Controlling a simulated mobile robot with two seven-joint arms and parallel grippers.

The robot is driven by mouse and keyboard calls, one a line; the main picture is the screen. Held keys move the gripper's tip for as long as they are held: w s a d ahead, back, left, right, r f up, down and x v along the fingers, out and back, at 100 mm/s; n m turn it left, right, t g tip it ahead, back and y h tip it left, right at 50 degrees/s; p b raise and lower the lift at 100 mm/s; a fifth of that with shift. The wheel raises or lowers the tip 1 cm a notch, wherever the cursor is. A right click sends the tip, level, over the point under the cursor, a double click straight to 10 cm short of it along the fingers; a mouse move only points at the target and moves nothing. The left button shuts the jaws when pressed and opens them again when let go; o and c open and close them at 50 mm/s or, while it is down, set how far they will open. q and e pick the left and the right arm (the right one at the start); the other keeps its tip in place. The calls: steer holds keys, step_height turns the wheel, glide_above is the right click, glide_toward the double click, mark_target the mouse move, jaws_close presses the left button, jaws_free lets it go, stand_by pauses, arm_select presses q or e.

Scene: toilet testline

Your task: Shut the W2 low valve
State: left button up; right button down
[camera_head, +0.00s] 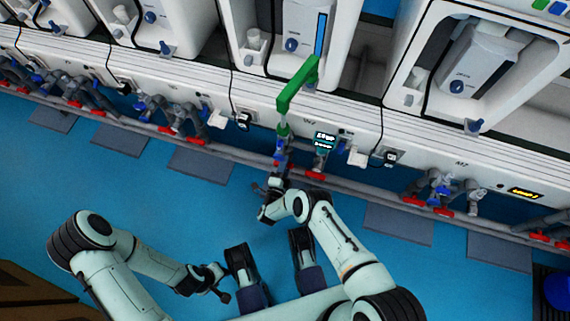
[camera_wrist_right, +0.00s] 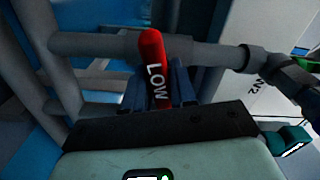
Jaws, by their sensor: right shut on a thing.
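The W2 low valve has a red handle marked LOW (camera_wrist_right: 154,68), seen in the right wrist view in front of a grey pipe. My right gripper (camera_wrist_right: 158,92) is shut on this handle, with a dark finger on each side of it. The handle's top stands out beyond the fingers. In the head view my right gripper (camera_head: 277,178) is at the pipes below the W2 station, where it largely hides the handle. My left gripper (camera_head: 219,283) hangs over the blue floor, away from the valves; its finger opening is unclear.
A green angled part (camera_head: 298,88) stands above the W2 pipes. Another red handle (camera_head: 316,175) is just right of my right gripper. A grey pipe (camera_head: 349,186) runs along the white bench front. The blue floor (camera_head: 165,210) before it is largely clear.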

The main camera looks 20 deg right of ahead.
steer(key=shift+m, duration=1.5)
steer(key=c, duration=1)
jaws_free()
steer(key=shift+f, duration=0.1)
